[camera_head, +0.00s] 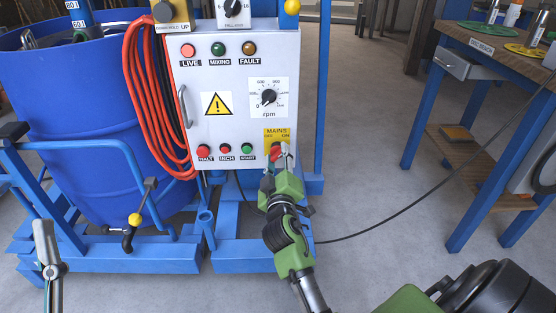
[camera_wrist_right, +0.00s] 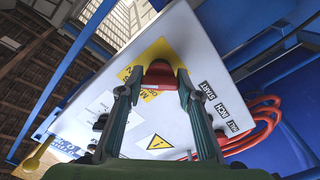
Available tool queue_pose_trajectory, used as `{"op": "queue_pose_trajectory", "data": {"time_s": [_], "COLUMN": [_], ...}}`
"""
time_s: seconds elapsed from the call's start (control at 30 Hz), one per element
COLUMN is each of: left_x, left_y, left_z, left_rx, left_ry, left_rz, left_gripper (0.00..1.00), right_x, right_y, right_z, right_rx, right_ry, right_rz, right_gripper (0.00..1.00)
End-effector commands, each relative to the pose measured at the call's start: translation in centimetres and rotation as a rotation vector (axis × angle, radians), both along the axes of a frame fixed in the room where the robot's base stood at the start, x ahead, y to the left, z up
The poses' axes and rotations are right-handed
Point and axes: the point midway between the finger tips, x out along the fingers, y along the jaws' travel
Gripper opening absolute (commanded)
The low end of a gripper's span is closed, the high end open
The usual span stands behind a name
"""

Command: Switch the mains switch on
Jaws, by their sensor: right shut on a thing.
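The mains switch (camera_head: 276,149) is a red handle on a yellow plate (camera_head: 269,134) marked MAINS, OFF and ON, at the lower right of the white control panel (camera_head: 225,130). My right gripper (camera_head: 279,162) reaches it from below and is shut on the handle. In the right wrist view, both fingers of the gripper (camera_wrist_right: 159,88) press on the sides of the red handle (camera_wrist_right: 159,73). The fingers hide part of the handle, so I cannot tell which mark it points to.
HALT (camera_head: 203,150), INCH (camera_head: 226,149) and START (camera_head: 247,149) buttons sit close left of the switch. The LIVE lamp (camera_head: 188,50) looks pale red. Orange hose (camera_head: 139,75) hangs left of the panel beside a blue drum (camera_head: 75,120). A workbench (camera_head: 480,60) stands right; floor between is mostly clear.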

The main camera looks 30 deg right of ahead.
Motion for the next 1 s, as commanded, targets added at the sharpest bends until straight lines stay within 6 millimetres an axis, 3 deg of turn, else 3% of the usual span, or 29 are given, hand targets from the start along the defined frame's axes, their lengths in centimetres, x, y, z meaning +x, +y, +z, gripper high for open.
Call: {"op": "queue_pose_trajectory", "data": {"time_s": [0.6,0.63,0.67,1.0], "left_x": [-0.8,-0.8,-0.8,-0.79], "left_y": [0.11,0.11,0.11,0.11], "left_z": [0.79,0.79,0.79,0.81], "left_rx": [-0.015,-0.015,-0.015,-0.015], "left_ry": [-0.051,-0.051,-0.051,-0.05], "left_rz": [-0.003,-0.002,-0.002,-0.003], "left_gripper": [0.5,0.5,0.5,0.5], "right_x": [-0.01,-0.01,-0.01,-0.01], "right_y": [0.05,0.05,0.04,0.01], "right_z": [-0.16,-0.16,-0.15,-0.02], "right_rx": [0.038,0.038,0.038,0.031], "right_ry": [-0.019,-0.019,-0.019,-0.017], "right_rz": [0.001,0.001,0.001,0.0], "right_gripper": [0.11,0.4,0.48,0.5]}}
